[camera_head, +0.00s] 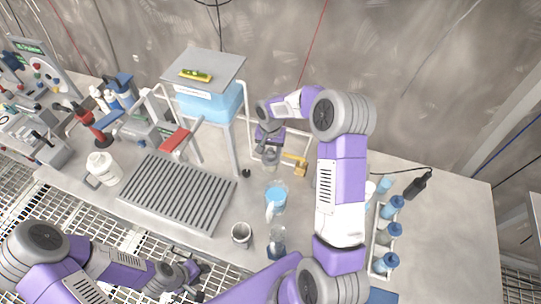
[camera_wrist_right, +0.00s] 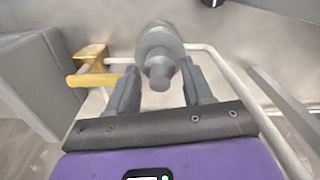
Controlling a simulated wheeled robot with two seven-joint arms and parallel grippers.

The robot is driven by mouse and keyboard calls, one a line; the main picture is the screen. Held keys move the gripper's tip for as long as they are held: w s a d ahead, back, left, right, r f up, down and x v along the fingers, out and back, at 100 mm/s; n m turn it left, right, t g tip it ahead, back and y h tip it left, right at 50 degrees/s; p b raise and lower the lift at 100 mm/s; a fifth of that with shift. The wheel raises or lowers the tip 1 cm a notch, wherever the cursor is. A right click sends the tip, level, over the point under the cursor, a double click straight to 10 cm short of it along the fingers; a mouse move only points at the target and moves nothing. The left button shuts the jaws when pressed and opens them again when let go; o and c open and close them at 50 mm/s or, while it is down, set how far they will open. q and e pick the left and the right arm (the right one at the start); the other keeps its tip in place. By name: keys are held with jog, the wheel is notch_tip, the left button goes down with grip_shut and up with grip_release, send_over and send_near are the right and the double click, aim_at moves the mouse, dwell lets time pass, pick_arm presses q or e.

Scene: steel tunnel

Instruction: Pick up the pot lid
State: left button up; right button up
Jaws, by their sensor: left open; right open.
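A small grey round piece with a stubby knob (camera_wrist_right: 160,48), which looks like the pot lid, shows between the fingertips of my right gripper (camera_wrist_right: 160,68) in the right wrist view. The fingers stand apart on either side of it; I cannot tell whether they touch it. In the head view the right gripper (camera_head: 268,143) points down at the back of the table, over the grey piece (camera_head: 271,160), which it partly hides. My left gripper (camera_head: 190,274) is open and empty at the front edge, below the ribbed grey tray.
A yellow fitting (camera_head: 295,162) and a white pipe frame stand close by the right gripper. A blue-topped jug (camera_head: 275,198) and a metal cup (camera_head: 240,234) stand in front. A ribbed tray (camera_head: 178,192) lies left; a bottle rack (camera_head: 385,235) stands right.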

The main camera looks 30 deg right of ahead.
aim_at(270, 149)
jog(key=c, duration=0.8)
notch_tip(270, 149, up, 10)
jog(key=shift+r+p, duration=0.1)
jog(key=shift+p, duration=0.35)
